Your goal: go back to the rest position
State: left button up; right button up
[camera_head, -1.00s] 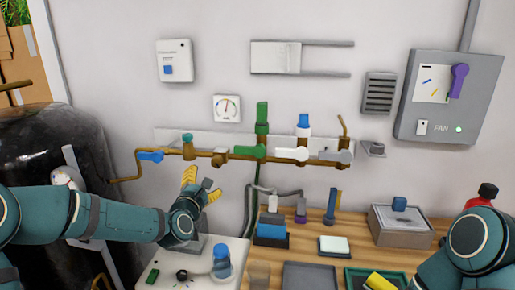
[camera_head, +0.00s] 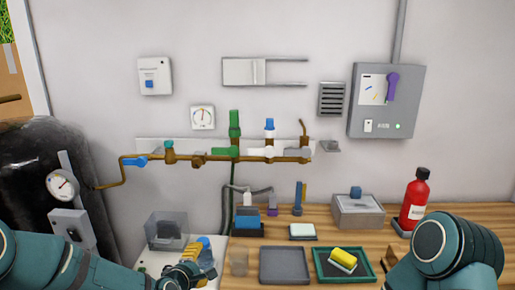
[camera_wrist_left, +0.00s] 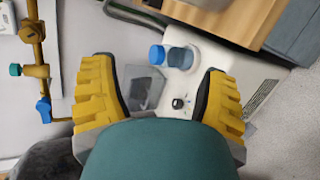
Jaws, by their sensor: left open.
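My left gripper (camera_head: 190,270) is at the bottom of the head view, low over the white bench unit (camera_head: 152,262). In the left wrist view its two yellow fingers (camera_wrist_left: 160,85) are spread wide with nothing between them.
A brass pipe (camera_head: 215,158) with coloured valves runs along the wall. The wooden bench holds a grey tray (camera_head: 284,279), a green tray (camera_head: 366,279) with a yellow sponge (camera_head: 347,256), a grey box (camera_head: 358,212) and a red bottle (camera_head: 414,201). A black tank (camera_head: 25,175) stands at left.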

pick_arm(q)
jog(key=s+d+f+m+g, duration=0.3)
jog(key=s+f+m+g, duration=0.2)
jog(key=s, duration=0.8)
jog(key=s+d+f+m+g, duration=0.3)
jog(key=s+f+m+g, duration=0.3)
jog(key=s+f+m, duration=0.5)
notch_tip(320, 180, down, 4)
jog(key=s, duration=0.2)
jog(key=shift+s+d+h, duration=0.25)
jog(key=shift+s+h, duration=0.05)
jog(key=shift+s, duration=0.05)
jog(key=shift+w, duration=0.1)
